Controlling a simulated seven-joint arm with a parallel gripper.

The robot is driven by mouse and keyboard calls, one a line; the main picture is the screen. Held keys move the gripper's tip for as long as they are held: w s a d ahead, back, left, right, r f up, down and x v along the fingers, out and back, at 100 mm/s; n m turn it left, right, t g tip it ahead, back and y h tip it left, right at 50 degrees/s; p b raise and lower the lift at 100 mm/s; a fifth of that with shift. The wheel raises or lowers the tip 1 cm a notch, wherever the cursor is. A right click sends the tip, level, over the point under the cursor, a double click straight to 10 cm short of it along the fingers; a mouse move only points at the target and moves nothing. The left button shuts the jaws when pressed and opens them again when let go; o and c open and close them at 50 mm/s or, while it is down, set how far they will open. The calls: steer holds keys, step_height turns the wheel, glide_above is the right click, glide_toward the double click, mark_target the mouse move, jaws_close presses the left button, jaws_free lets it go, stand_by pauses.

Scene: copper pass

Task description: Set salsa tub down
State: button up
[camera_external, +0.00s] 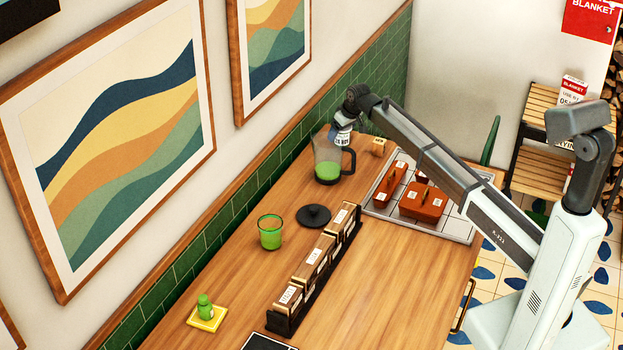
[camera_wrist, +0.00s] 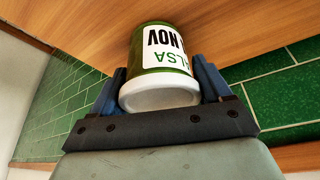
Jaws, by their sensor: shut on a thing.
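The salsa tub (camera_wrist: 161,63) is green with a white lid and a white label reading "SALSA" and "NOV", upside down in the wrist view. My gripper (camera_wrist: 160,75) is shut on it, one blue finger on each side. In the external view my gripper (camera_external: 344,118) is at the far end of the counter by the tiled wall, with the tub (camera_external: 341,137) below it. The tub overlaps the top of a glass jug in that view; I cannot tell its exact height or whether it touches anything.
The glass jug (camera_external: 327,170) holds green liquid. A small wooden block (camera_external: 378,147) stands close by. A tray (camera_external: 452,229) carries brown lidded boxes. A black disc (camera_external: 314,216), a green glass (camera_external: 270,232) and a rack of labelled jars (camera_external: 317,263) stand nearer. The front-right counter is clear.

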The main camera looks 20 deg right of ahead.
steer(key=o, duration=1.2)
steer(key=shift+f, duration=0.1)
steer(key=shift+c, duration=0.2)
steer(key=v, duration=1.2)
